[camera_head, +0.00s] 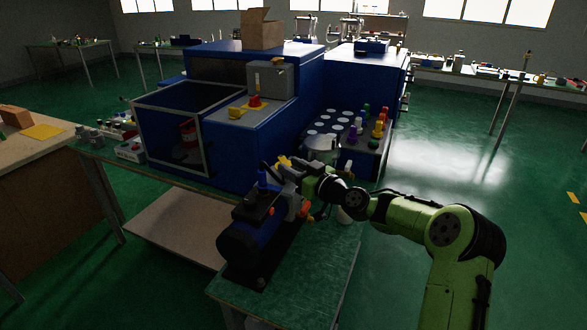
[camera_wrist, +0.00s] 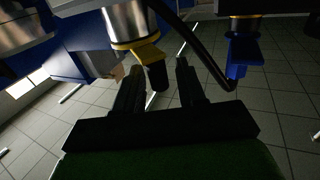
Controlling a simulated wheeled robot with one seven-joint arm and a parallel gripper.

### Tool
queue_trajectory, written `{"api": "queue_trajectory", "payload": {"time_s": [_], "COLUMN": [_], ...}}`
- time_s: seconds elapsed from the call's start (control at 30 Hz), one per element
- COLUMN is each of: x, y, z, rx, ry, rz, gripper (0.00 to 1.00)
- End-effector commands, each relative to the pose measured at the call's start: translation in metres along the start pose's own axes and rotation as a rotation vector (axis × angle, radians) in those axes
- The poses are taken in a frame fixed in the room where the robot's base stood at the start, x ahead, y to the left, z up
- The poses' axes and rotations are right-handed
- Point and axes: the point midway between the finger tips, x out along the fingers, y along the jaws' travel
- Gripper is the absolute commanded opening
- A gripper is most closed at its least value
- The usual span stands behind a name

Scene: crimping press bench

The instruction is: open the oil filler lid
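A blue pump-like machine (camera_head: 246,243) stands on the green bench at the lower middle of the head view. I cannot tell which of its parts is the oil filler lid. A yellow lever (camera_wrist: 141,51) on a metal fitting shows in the wrist view, with a dark end. A blue lever (camera_wrist: 240,52) hangs on another fitting to its right. My gripper (camera_wrist: 160,74) is open, its two dark fingers apart. The dark end of the yellow lever appears between or just beyond the fingertips; contact cannot be told. In the head view, my gripper is small and dark beside the machine's top.
A big blue press cabinet (camera_head: 229,156) with a framed opening stands behind the machine. A black hose (camera_wrist: 205,52) crosses the wrist view between the levers. The floor at right is open.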

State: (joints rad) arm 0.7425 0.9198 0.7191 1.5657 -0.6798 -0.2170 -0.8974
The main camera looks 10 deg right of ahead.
Motion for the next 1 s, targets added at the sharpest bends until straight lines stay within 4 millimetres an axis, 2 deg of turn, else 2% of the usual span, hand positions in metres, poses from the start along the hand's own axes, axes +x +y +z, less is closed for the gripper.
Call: {"api": "queue_trajectory", "payload": {"time_s": [0.17,0.4,0.43,0.73,1.0], "x": [0.000,-0.001,-0.001,0.001,0.007], "y": [0.000,0.000,0.000,-0.002,-0.014], "z": [0.000,0.000,0.000,0.001,0.001], "rx": [0.000,0.000,0.000,0.000,-0.001], "ry": [-0.001,-0.001,-0.001,-0.002,-0.001], "rz": [0.000,0.000,0.000,0.009,0.131], "gripper": [0.40,0.03,0.00,0.00,0.00]}}
